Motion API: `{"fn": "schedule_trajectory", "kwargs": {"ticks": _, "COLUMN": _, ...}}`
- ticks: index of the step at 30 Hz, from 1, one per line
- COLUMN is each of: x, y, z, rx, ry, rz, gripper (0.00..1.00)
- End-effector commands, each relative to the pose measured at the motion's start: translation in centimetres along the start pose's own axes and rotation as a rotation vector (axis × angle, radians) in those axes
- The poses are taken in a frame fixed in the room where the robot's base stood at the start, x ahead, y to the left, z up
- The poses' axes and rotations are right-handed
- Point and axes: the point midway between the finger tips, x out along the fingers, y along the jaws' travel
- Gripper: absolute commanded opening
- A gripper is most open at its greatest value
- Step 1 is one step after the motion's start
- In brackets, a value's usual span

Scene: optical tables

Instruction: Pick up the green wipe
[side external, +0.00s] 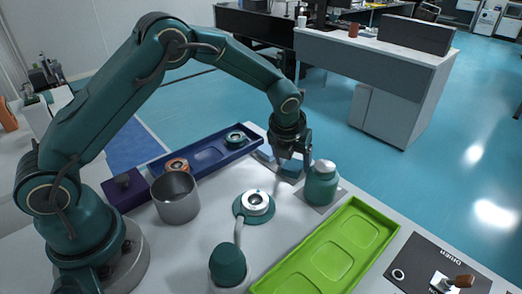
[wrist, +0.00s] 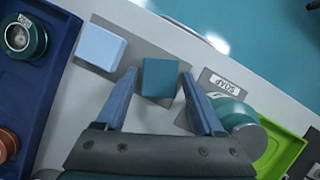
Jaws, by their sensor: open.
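The green wipe, a small teal block (wrist: 160,76), lies on a grey mat in the wrist view. My gripper (wrist: 158,84) is open, with one finger on each side of the block in that view; I cannot tell whether either touches it. In the side view my gripper (side external: 293,158) points down near the table's far edge, just above the blocks, and partly hides them. A light blue block (wrist: 101,46) lies to the left of the teal one, with a gap between them.
The soap bottle (side external: 321,184) stands close to the right of my gripper. A blue tray (side external: 208,157) lies to the left, holding round jars. A green tray (side external: 333,252), a metal cup (side external: 175,198) and a white-and-green dispenser (side external: 255,205) stand nearer the camera.

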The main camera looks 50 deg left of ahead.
Motion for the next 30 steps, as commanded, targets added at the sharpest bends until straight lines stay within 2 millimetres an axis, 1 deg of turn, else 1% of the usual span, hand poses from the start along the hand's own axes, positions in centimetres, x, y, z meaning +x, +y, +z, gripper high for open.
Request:
{"fn": "schedule_trajectory", "kwargs": {"ticks": 1, "x": 0.0, "y": 0.0, "z": 0.0, "rx": 0.000, "ry": 0.000, "rz": 0.000, "gripper": 0.70}}
{"fn": "schedule_trajectory", "kwargs": {"ticks": 2, "x": 0.0, "y": 0.0, "z": 0.0, "rx": 0.000, "ry": 0.000, "rz": 0.000, "gripper": 0.66}}
{"fn": "schedule_trajectory", "kwargs": {"ticks": 3, "x": 0.0, "y": 0.0, "z": 0.0, "rx": 0.000, "ry": 0.000, "rz": 0.000, "gripper": 0.51}}
{"fn": "schedule_trajectory", "kwargs": {"ticks": 5, "x": 0.0, "y": 0.0, "z": 0.0, "rx": 0.000, "ry": 0.000, "rz": 0.000, "gripper": 0.28}}
{"fn": "schedule_trajectory", "kwargs": {"ticks": 6, "x": 0.0, "y": 0.0, "z": 0.0, "rx": 0.000, "ry": 0.000, "rz": 0.000, "gripper": 0.13}}
{"fn": "schedule_trajectory", "kwargs": {"ticks": 7, "x": 0.0, "y": 0.0, "z": 0.0, "rx": 0.000, "ry": 0.000, "rz": 0.000, "gripper": 0.02}}
{"fn": "schedule_trajectory", "kwargs": {"ticks": 10, "x": 0.0, "y": 0.0, "z": 0.0, "rx": 0.000, "ry": 0.000, "rz": 0.000, "gripper": 0.02}}
{"fn": "schedule_trajectory", "kwargs": {"ticks": 11, "x": 0.0, "y": 0.0, "z": 0.0, "rx": 0.000, "ry": 0.000, "rz": 0.000, "gripper": 0.00}}
{"fn": "schedule_trajectory", "kwargs": {"ticks": 17, "x": -0.1, "y": 0.0, "z": 0.1, "rx": 0.000, "ry": 0.000, "rz": 0.000, "gripper": 0.00}}
{"fn": "schedule_trajectory", "kwargs": {"ticks": 20, "x": -0.5, "y": 0.0, "z": 0.2, "rx": 0.000, "ry": -0.001, "rz": 0.000, "gripper": 0.00}}
{"fn": "schedule_trajectory", "kwargs": {"ticks": 23, "x": -1.4, "y": 0.0, "z": 0.6, "rx": 0.000, "ry": -0.003, "rz": -0.002, "gripper": 0.00}}
{"fn": "schedule_trajectory", "kwargs": {"ticks": 26, "x": -2.8, "y": -0.1, "z": 1.2, "rx": -0.001, "ry": -0.004, "rz": -0.003, "gripper": 0.00}}
{"fn": "schedule_trajectory", "kwargs": {"ticks": 28, "x": -4.0, "y": -0.1, "z": 1.7, "rx": -0.002, "ry": -0.003, "rz": -0.003, "gripper": 0.00}}
{"fn": "schedule_trajectory", "kwargs": {"ticks": 30, "x": -4.6, "y": 1.5, "z": 1.9, "rx": -0.006, "ry": 0.001, "rz": 0.001, "gripper": 0.00}}
